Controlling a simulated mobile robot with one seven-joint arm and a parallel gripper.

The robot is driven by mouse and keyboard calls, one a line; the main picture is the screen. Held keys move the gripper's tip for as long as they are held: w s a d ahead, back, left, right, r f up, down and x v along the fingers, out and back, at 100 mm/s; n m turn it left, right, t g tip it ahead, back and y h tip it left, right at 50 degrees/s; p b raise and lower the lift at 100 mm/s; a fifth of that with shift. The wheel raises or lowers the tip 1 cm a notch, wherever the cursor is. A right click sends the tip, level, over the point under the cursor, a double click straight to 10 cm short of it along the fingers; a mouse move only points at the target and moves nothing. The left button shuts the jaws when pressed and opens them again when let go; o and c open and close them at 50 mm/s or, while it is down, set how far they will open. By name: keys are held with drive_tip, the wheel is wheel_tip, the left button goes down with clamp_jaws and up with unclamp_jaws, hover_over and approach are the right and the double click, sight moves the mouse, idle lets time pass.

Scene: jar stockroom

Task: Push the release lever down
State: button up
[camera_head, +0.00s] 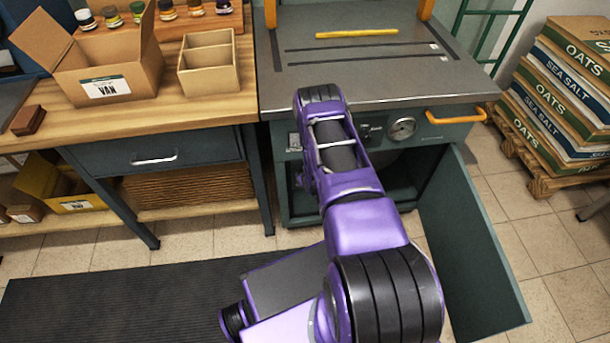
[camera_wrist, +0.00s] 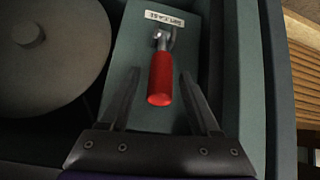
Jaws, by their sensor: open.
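The release lever (camera_wrist: 161,78) has a red grip and a metal pivot. It shows in the wrist view, mounted on a grey-green panel (camera_wrist: 130,62) below a small label (camera_wrist: 165,19) that appears upside down and reads like "RELEASE". My gripper (camera_wrist: 157,95) is open, with one finger on each side of the red grip. I see a gap on both sides and cannot tell how far the fingertips are from the panel. In the head view my purple arm reaches to the cabinet's front and hides the lever and my gripper.
A large round grey part (camera_wrist: 50,50) lies left of the panel in the wrist view. The green cabinet door (camera_head: 470,245) hangs open at right. A gauge (camera_head: 402,128) and an orange handle (camera_head: 456,117) are on the cabinet front. A wooden workbench (camera_head: 130,110) stands at left.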

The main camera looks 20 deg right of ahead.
drive_tip(key=shift+w+d+f, duration=0.1)
drive_tip(key=shift+w+f, duration=0.4)
drive_tip(key=shift+f, duration=0.05)
clamp_jaws()
idle(1.2)
